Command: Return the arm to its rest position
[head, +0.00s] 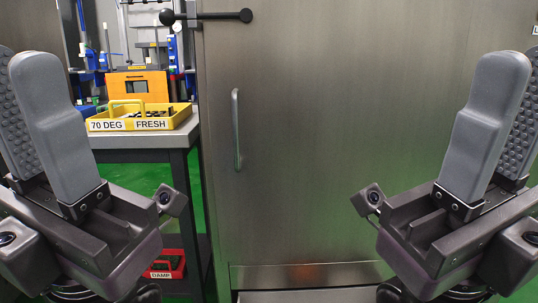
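My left gripper (20,62) is at the left edge of the head view with its grey fingers pointing up. A ribbed pad shows behind the near finger, so the fingers are apart, and nothing shows between them. My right gripper (517,62) is at the right edge in a mirrored pose. It is also open, with its ribbed pad showing and no object seen in it. Both grippers are apart from the objects behind them. Part of each gripper is cut off by the picture edge.
A large steel cabinet door (330,120) with a vertical handle (237,130) fills the middle. Left of it, a yellow tray (120,126) labelled "70 DEG" and "FRESH" stands on a bench (148,142). A red bin (163,264) labelled "DAMP" is lower down.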

